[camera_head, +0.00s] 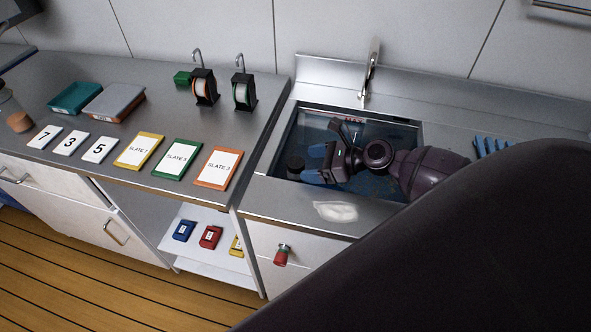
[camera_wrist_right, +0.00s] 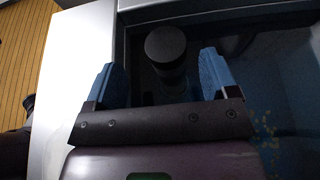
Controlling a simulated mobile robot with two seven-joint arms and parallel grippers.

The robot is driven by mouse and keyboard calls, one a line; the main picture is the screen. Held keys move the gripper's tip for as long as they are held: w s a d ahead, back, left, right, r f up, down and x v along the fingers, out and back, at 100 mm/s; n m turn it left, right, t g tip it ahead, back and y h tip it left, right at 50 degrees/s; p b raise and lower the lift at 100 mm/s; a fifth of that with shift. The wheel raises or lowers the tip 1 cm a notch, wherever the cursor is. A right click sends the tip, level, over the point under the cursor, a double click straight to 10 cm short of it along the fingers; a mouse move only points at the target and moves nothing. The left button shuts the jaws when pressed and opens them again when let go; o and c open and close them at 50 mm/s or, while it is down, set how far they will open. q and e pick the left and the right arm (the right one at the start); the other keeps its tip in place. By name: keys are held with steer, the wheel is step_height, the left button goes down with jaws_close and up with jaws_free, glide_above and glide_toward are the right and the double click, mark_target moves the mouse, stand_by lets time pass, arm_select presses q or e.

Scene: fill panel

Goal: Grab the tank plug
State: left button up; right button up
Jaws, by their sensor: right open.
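A dark cylindrical knob, seemingly the tank plug (camera_head: 296,163), stands upright in the left part of the sink tank (camera_head: 277,157). In the right wrist view the plug (camera_wrist_right: 166,45) shows as a round black top on a narrower stem. My right gripper (camera_head: 315,164) reaches into the tank from the right. Its blue fingers are open and empty. In the right wrist view the gripper (camera_wrist_right: 160,62) points at the plug, which lies between the fingertips and slightly ahead, with gaps on both sides. My left gripper is not in view.
A faucet (camera_head: 370,72) stands behind the tank. The near rim carries a whitish patch (camera_head: 336,211). The left counter holds slates (camera_head: 139,151), number cards (camera_head: 70,142), trays (camera_head: 114,102) and tape dispensers (camera_head: 204,87). Blue pegs (camera_head: 490,146) stand right of the tank.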

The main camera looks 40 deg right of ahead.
mark_target(298, 162)
steer(key=x, duration=0.4)
steer(key=shift+w+d+f+b, duration=0.15)
steer(key=shift+w+f+b, duration=0.2)
steer(key=shift+f, duration=0.05)
steer(key=shift+w+a+f, duration=0.15)
steer(key=shift+w+a, duration=0.1)
jaws_close()
